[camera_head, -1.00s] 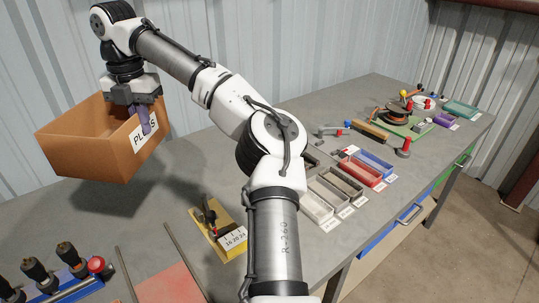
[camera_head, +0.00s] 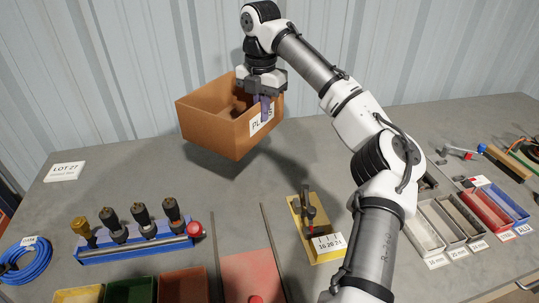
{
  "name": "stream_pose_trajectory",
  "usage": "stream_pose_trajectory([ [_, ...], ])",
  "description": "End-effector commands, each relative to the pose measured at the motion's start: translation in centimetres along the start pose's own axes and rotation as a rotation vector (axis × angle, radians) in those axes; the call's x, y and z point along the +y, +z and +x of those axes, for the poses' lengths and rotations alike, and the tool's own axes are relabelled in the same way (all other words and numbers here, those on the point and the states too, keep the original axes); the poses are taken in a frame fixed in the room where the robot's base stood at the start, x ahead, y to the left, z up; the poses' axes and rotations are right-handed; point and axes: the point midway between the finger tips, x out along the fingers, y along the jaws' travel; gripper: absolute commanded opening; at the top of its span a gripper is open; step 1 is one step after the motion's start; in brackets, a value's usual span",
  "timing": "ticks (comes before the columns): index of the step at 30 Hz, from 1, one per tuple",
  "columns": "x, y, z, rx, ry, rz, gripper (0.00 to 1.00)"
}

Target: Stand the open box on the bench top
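The open box (camera_head: 214,131) is brown, with a white label on its near right side that reads in part "PL…S". Its open top faces up and it is slightly tilted. My gripper (camera_head: 265,107) comes down from above at the box's right wall, its purple fingers on either side of that wall by the label. It is shut on the wall. The box hangs above the grey bench top (camera_head: 130,172), with a shadow on the bench to its lower right. The inside of the box is dark, and part of its rim is hidden by my gripper.
A "LOT 27" card (camera_head: 65,171) lies at the left. A blue rack (camera_head: 140,245) of several tools, a blue cable coil (camera_head: 27,262), a yellow stripper fixture (camera_head: 315,230) and grey trays (camera_head: 440,225) stand nearer. Bench between the card and the box is clear.

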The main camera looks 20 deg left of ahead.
Motion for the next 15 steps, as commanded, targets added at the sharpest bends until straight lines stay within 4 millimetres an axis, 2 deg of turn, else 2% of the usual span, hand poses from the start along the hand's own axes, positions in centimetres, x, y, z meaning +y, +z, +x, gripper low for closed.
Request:
stream_pose_trajectory([
  [1,0.0,-0.1,1.6,0.005,0.002,-0.002,0.0],
  [3,0.0,-0.1,3.4,0.006,0.002,-0.001,0.0],
  [9,0.0,-0.1,7.9,0.004,0.003,-0.001,0.0],
  [15,0.0,0.0,10.0,0.0,0.002,0.0,0.0],
])
